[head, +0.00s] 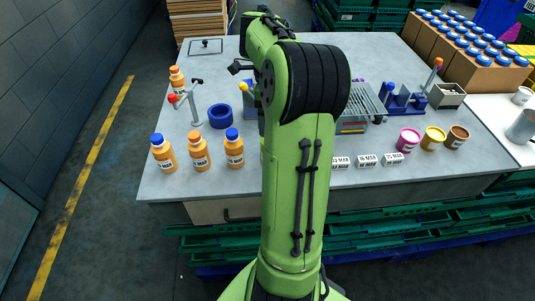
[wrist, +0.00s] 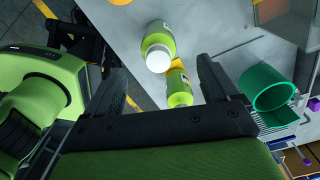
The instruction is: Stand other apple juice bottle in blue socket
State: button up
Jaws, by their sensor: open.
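The blue socket (head: 220,116), a short round cup, stands on the table left of my arm in the head view. In the wrist view a bottle with a white cap (wrist: 157,50) and lime-green body is ahead of my gripper (wrist: 162,68). A second lime-green bottle (wrist: 180,90) with an orange part lies close beside it in the picture. Which of them is the other apple juice bottle I cannot tell. My gripper is open, its fingers apart with nothing clearly held between them. My arm hides the gripper and the green bottles in the head view.
A green socket (wrist: 275,88) is at the right of the wrist view. In the head view, orange juice bottles (head: 198,150) stand at the table's front left, near a red-topped stand (head: 190,103).

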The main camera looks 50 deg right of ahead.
notch_tip(320, 180, down, 4)
jog(key=shift+s+b, duration=0.1)
jog(key=shift+b, duration=0.3)
notch_tip(320, 180, down, 6)
jog(key=shift+r+b, duration=0.15)
jog(key=shift+b, duration=0.65)
jog(key=shift+a+r, duration=0.1)
jog(key=c, duration=1.4)
